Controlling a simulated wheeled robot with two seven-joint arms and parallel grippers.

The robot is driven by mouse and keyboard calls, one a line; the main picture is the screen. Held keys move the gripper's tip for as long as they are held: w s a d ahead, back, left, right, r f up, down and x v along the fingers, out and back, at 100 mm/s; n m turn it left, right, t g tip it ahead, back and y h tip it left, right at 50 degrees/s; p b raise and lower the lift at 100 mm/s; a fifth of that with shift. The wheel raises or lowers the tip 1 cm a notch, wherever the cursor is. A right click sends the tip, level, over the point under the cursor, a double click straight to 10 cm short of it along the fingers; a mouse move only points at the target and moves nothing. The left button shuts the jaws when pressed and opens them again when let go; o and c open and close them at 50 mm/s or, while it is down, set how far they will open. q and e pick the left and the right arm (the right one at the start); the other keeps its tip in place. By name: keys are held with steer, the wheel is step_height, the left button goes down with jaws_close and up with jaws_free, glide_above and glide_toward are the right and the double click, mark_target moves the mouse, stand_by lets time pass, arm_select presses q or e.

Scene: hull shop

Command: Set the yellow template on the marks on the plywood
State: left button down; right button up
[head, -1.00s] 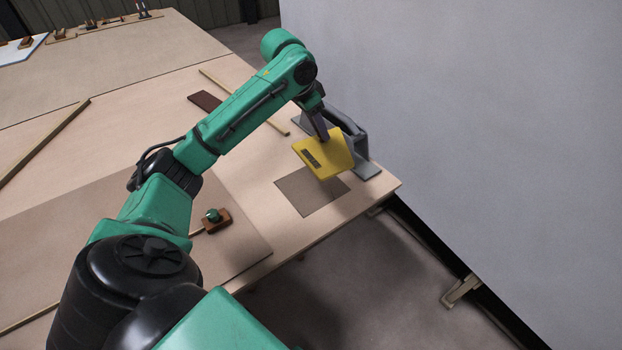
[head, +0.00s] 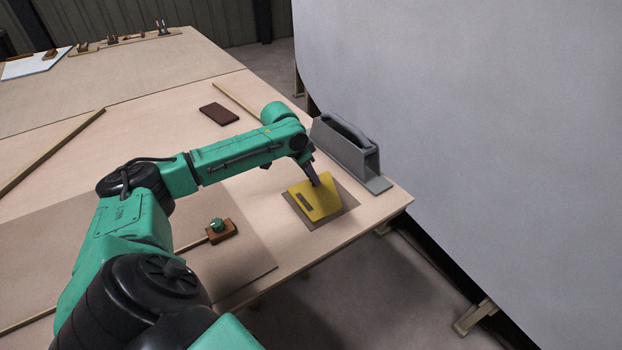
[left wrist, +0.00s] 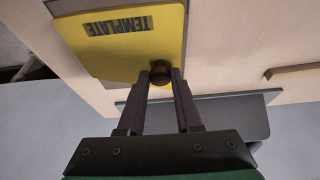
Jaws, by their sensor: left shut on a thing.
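The yellow template (head: 314,201) is a flat plate with a dark label, which reads TEMPLATE in the left wrist view (left wrist: 123,45). My left gripper (head: 315,182) is shut on a dark round knob on the template, seen between the fingers in the left wrist view (left wrist: 160,76). The template is tilted and over the dark square patch (head: 342,212) on the plywood. I cannot tell whether one edge touches the surface. The patch shows around it, mostly on the right and lower sides. No finer marks can be made out. My right gripper is not in view.
A grey handled block (head: 349,148) stands just behind and right of the patch. A small wooden tool with a green knob (head: 217,229) lies to the left on a brown sheet. A dark red block (head: 219,114) and wooden strips lie farther back. The table's right edge is close.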

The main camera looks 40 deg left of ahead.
arm_select(q)
steer(key=shift+f, duration=0.6)
steer(key=c, duration=0.6)
jaws_free()
steer(key=shift+f, duration=0.1)
steer(key=v, duration=1.2)
